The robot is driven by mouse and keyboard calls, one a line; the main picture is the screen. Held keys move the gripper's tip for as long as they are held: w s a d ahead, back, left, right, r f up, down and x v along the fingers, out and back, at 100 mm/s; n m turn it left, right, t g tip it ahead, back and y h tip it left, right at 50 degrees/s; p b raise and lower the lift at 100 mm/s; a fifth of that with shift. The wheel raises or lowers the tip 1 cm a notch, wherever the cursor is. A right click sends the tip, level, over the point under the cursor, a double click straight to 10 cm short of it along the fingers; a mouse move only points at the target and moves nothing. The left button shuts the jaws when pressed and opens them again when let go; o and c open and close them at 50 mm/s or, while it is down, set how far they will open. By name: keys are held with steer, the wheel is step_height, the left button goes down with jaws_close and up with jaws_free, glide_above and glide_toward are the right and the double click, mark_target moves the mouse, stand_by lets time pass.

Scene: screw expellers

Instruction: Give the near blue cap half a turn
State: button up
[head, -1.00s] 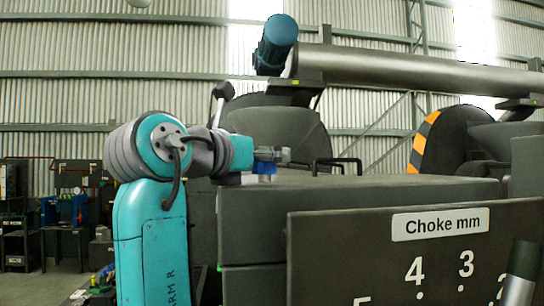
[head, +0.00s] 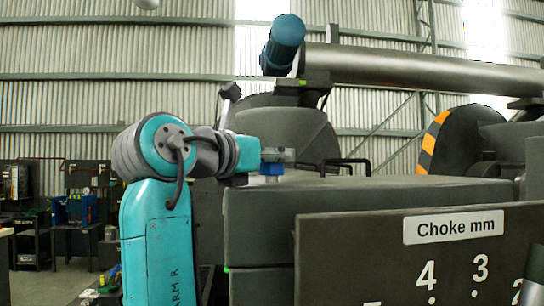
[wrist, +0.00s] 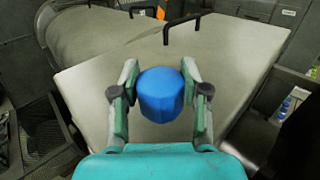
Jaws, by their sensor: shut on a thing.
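The near blue cap (wrist: 161,94) is a faceted blue knob on the flat grey top of a machine housing (wrist: 95,85). In the wrist view, one finger of my gripper (wrist: 161,88) is on its left side and the other on its right, shut on it. In the head view, the cap (head: 271,170) shows as a small blue patch just under my gripper (head: 274,157), at the left end of the housing top. The cap's underside and any turn mark are hidden.
Black bar handles (head: 343,165) stand on the housing beyond the cap, one showing in the wrist view (wrist: 181,27). A dark panel labelled "Choke mm" (head: 372,262) is in front at the right. A long pipe with a blue end (head: 283,43) runs above.

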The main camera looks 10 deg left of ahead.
steer(key=m+g+h, duration=0.5)
steer(key=h, duration=0.1)
steer(key=shift+r, duration=0.1)
steer(key=shift+m+g+h, duration=0.8)
steer(key=shift+m+g, duration=0.45)
steer(key=shift+g, duration=0.5)
steer(key=shift+m+g+h, duration=0.8)
steer(key=shift+m+g, duration=0.45)
steer(key=shift+g, duration=0.5)
steer(key=shift+m+g, duration=0.3)
steer(key=shift+g, duration=0.2)
steer(key=o, duration=1.2)
steer(key=shift+n+t, duration=0.4)
steer(key=shift+t, duration=0.4)
